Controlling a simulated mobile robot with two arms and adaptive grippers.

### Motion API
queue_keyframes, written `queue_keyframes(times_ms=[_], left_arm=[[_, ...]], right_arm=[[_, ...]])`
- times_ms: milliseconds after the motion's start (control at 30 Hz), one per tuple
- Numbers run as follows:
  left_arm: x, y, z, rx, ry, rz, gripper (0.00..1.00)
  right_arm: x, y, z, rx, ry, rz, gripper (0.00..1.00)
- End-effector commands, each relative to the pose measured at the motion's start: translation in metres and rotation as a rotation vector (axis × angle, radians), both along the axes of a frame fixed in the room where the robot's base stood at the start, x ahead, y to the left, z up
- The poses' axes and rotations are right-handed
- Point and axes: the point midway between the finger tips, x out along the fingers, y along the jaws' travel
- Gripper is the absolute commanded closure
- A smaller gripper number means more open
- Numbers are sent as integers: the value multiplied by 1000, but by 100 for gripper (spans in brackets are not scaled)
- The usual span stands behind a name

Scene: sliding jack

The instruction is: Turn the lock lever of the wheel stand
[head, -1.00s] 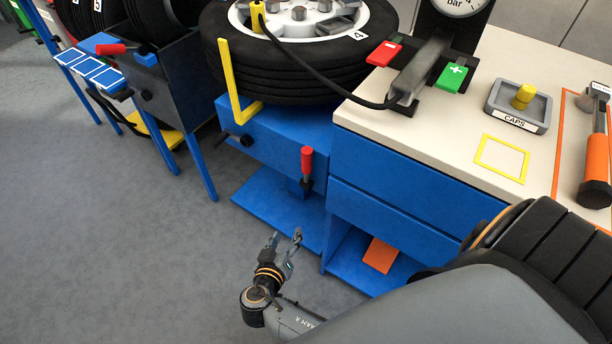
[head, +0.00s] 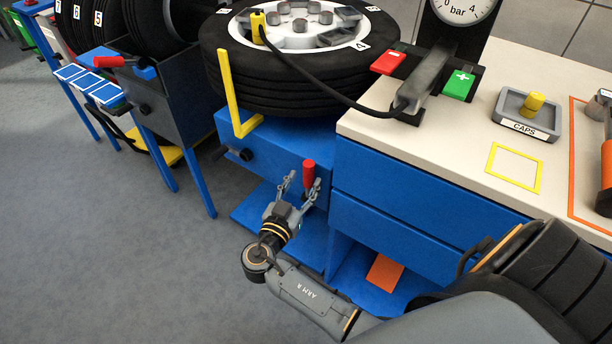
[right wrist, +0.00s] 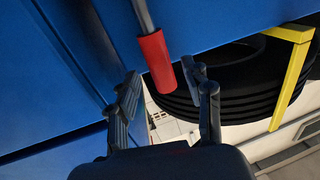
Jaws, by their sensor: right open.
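The lock lever has a red handle (head: 309,174) and stands upright on the front of the blue wheel stand (head: 270,148). In the right wrist view the red handle (right wrist: 157,60) hangs from a grey rod, tilted slightly. My right gripper (head: 299,184) is open, with its fingers close to the handle. In the right wrist view the gripper (right wrist: 165,90) has one finger on each side of the handle's end, with gaps beside it. I cannot tell whether either finger touches it. The tyre (head: 290,85) lies flat on the stand. My left gripper is not in view.
A workbench (head: 420,135) with blue drawers stands right of the lever, close to my right gripper. A yellow bracket (head: 231,95) rises beside the tyre. A black knob (head: 245,154) sticks out left of the lever.

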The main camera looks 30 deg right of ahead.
Motion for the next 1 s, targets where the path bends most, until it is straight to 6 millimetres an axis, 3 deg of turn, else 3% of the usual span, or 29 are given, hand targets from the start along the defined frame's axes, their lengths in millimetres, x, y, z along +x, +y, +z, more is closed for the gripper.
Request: queue_keyframes(times_ms=[200, 533, 767, 800, 1000], left_arm=[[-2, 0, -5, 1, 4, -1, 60], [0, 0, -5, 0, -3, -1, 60], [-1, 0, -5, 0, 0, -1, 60], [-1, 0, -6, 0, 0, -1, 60], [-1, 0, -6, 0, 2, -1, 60]], right_arm=[[12, -18, 0, -1, 1, 0, 50], [14, -20, -1, 0, 1, 1, 50], [13, -20, -1, 0, 1, 1, 96], [13, -20, -1, 0, 1, 1, 100], [13, -20, -1, 0, 1, 1, 100]])
